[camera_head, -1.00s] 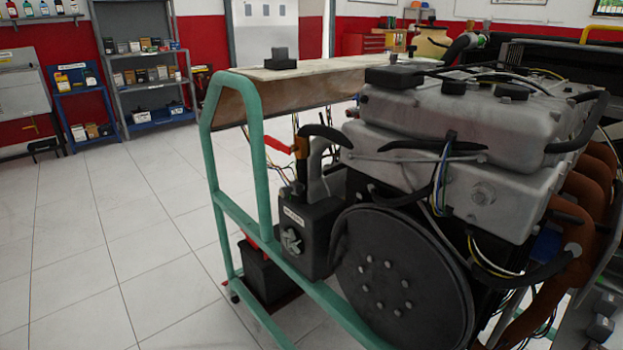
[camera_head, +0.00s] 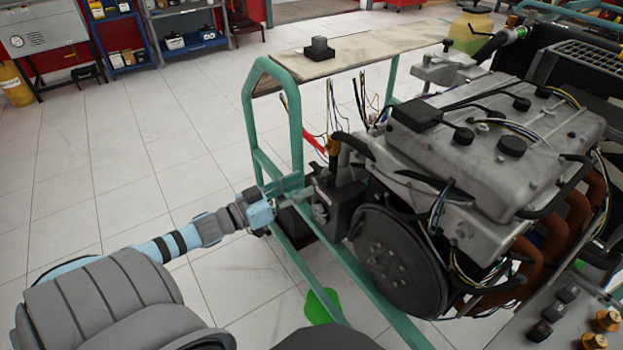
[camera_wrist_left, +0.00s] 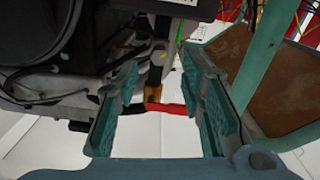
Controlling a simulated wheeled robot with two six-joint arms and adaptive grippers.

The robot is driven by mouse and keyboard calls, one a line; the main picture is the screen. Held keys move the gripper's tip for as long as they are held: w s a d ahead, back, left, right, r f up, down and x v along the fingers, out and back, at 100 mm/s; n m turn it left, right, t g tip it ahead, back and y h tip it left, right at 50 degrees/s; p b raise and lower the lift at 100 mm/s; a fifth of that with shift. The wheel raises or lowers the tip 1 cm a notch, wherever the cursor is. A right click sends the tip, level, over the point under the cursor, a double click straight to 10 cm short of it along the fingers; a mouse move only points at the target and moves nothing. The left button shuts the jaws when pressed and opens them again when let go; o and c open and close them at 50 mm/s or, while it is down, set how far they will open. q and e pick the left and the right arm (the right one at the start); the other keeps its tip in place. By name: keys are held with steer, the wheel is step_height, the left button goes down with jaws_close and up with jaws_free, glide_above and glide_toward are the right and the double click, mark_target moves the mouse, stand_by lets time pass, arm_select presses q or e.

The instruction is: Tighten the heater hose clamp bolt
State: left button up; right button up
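The heater hose (camera_head: 352,143) is a short black bent hose on the near left side of the engine (camera_head: 490,150). An orange-yellow clamp (camera_head: 333,146) sits around its lower end. A red piece (camera_head: 315,144) juts out to the left of the clamp. The bolt itself is too small to make out. My left gripper (camera_head: 303,196) is below the clamp, beside the black block on the engine stand. In the left wrist view its fingers (camera_wrist_left: 160,70) are apart, with the clamp (camera_wrist_left: 154,92) and red piece (camera_wrist_left: 176,108) seen beyond and between them, and nothing is gripped. My right gripper is not in view.
The green stand frame (camera_head: 296,120) rises close beside my left gripper. The large black pulley (camera_head: 395,260) is to its right. Loose wires hang under the stand's board (camera_head: 375,55). The tiled floor at the left is clear up to the shelves (camera_head: 180,25).

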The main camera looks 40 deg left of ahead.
mark_target(315, 180)
arm_select(q)
steer(key=x, duration=0.1)
steer(key=b+x, duration=0.1)
steer(key=x, duration=0.1)
steer(key=shift+w+f, duration=0.1)
steer(key=shift+f, duration=0.2)
steer(key=shift+w+d+r+b, duration=0.15)
steer(key=shift+w+r+b, duration=0.05)
steer(key=shift+w+b, duration=0.2)
steer(key=shift+r, duration=0.1)
jaws_close()
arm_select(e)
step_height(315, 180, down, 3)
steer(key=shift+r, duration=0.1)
